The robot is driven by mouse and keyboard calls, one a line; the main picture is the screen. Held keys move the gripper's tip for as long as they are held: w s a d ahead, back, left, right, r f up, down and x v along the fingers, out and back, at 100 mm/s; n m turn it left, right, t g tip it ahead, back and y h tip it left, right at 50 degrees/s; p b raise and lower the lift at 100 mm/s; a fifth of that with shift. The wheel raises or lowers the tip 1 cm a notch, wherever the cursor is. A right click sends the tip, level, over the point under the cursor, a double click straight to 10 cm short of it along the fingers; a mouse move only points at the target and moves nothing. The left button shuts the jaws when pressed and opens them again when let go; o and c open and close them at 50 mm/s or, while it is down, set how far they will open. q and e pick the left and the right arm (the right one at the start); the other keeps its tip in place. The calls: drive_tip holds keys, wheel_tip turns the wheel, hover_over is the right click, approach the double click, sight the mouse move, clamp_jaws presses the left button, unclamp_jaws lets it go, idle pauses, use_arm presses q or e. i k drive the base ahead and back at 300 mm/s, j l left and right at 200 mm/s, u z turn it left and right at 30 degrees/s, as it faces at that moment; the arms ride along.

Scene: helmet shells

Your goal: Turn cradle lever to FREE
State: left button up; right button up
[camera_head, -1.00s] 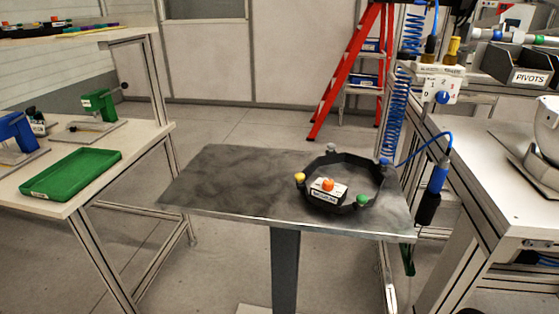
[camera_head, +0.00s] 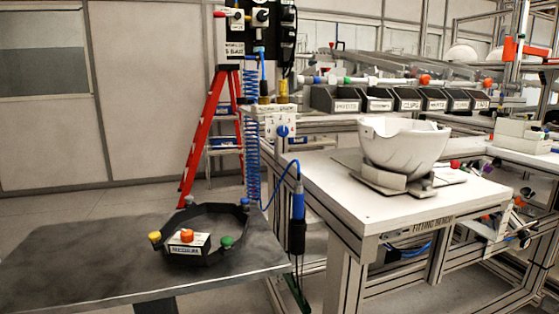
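A white helmet shell (camera_head: 403,148) sits open side up on a low grey-white cradle (camera_head: 392,183) on the fitting bench (camera_head: 345,200). A small red-tipped part (camera_head: 455,165) shows just right of the shell; I cannot tell whether it is the cradle lever. No FREE marking is readable. On the dark table at left lies a black ring-shaped holder (camera_head: 207,215) with yellow, green and blue knobs, and a white block labelled MEDIUM (camera_head: 188,243) with an orange knob. Neither of my grippers is in view.
A blue tool (camera_head: 298,205) hangs on a blue hose between the dark table (camera_head: 100,265) and the bench. Dark labelled bins (camera_head: 408,100) stand on a shelf behind the shell. A red ladder (camera_head: 203,130) stands behind. The bench's front left top is clear.

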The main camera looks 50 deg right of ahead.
sight(453, 164)
drive_tip(key=j+z, duration=0.2)
drive_tip(key=z, duration=2.35)
